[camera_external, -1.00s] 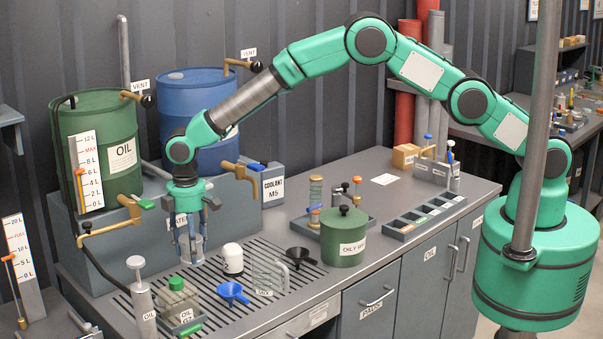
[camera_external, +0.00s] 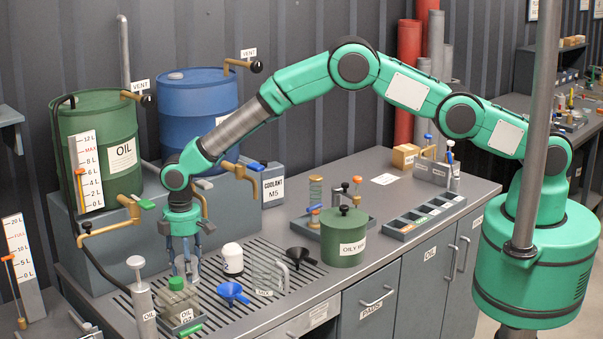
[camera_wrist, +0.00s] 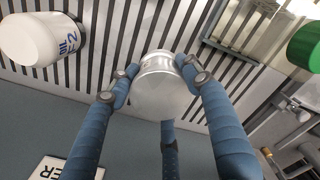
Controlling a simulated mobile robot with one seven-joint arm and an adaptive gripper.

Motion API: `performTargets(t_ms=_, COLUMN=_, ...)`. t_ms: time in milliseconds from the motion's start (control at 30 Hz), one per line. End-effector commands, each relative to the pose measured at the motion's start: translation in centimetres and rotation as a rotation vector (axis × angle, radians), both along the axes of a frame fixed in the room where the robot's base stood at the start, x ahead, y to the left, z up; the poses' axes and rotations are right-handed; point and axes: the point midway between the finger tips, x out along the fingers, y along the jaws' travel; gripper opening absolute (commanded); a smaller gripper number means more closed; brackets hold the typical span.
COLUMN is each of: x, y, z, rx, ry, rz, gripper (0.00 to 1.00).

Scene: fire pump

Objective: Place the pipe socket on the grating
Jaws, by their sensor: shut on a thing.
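My gripper (camera_external: 184,266) points straight down over the left part of the grating (camera_external: 212,272), a slatted area set in the grey bench top. Its blue fingers are shut on the pipe socket (camera_external: 187,267), a short silvery-grey cylinder. In the wrist view the pipe socket (camera_wrist: 162,95) sits between the fingertips of my gripper (camera_wrist: 158,82), with the dark slots of the grating (camera_wrist: 112,40) behind it. I cannot tell whether the socket touches the grating.
A green-capped oil bottle (camera_external: 178,298) stands just in front of my gripper. A white capped container (camera_external: 232,262) and a blue funnel (camera_external: 232,292) are to its right. A clear jug (camera_external: 268,275) stands farther right. A brass tap (camera_external: 128,210) juts out at left.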

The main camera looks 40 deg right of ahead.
Motion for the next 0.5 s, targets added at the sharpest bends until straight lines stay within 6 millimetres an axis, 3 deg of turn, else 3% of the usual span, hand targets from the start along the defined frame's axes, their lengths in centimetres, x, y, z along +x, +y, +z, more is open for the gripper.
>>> performTargets(t_ms=233, x=0.0, y=0.0, z=-0.5, rx=-0.001, ry=0.0, rz=0.0, gripper=0.12)
performTargets(t_ms=500, x=0.1, y=0.0, z=-2.9, rx=0.0, ry=0.0, rz=0.0, gripper=0.12)
